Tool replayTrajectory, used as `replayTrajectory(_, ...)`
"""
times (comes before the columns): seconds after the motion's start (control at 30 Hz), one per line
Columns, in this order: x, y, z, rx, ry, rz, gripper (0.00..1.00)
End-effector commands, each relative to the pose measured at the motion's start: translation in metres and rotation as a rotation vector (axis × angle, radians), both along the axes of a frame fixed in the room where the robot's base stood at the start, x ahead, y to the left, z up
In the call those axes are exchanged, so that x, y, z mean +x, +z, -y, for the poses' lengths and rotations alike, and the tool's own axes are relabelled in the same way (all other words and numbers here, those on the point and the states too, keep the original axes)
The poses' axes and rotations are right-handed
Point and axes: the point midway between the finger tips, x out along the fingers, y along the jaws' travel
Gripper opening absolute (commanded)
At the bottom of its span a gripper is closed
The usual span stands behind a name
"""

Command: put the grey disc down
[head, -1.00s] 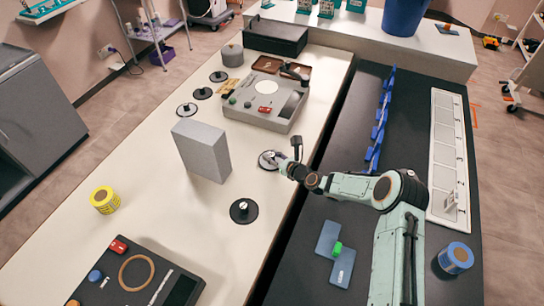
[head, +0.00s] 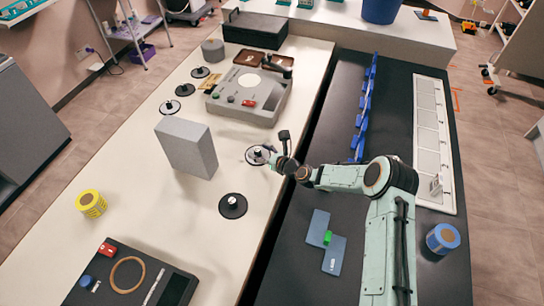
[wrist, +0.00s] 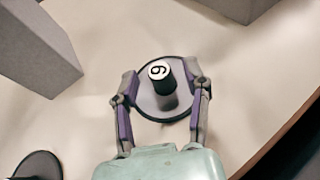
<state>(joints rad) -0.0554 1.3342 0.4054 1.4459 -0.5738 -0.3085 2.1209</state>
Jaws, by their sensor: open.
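The grey disc (head: 251,160) lies flat on the white table, right of the grey block. In the wrist view the grey disc (wrist: 147,104) has a dark upright knob with a white top marked with a digit, 6 or 9. My gripper (head: 270,156) is at the disc's right side in the head view. In the wrist view my gripper (wrist: 160,72) is open, with one finger on each side of the knob and a gap to it. The fingers cover parts of the disc's rim.
The grey block (head: 186,148) stands left of the disc. A black disc (head: 228,212) lies in front, and several more discs lie behind. A grey machine (head: 245,112) stands at the back. A yellow roll (head: 91,204) and a dark control box (head: 125,280) are at the near left.

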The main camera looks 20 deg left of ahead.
Motion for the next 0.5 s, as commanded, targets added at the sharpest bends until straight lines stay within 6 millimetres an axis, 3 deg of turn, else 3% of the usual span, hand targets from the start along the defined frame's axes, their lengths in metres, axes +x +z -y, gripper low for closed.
replayTrajectory(0.3,-0.032,0.028,0.058,0.001,-0.005,-0.001,0.47)
replayTrajectory(0.5,-0.046,0.039,0.082,-0.001,-0.003,0.001,0.47)
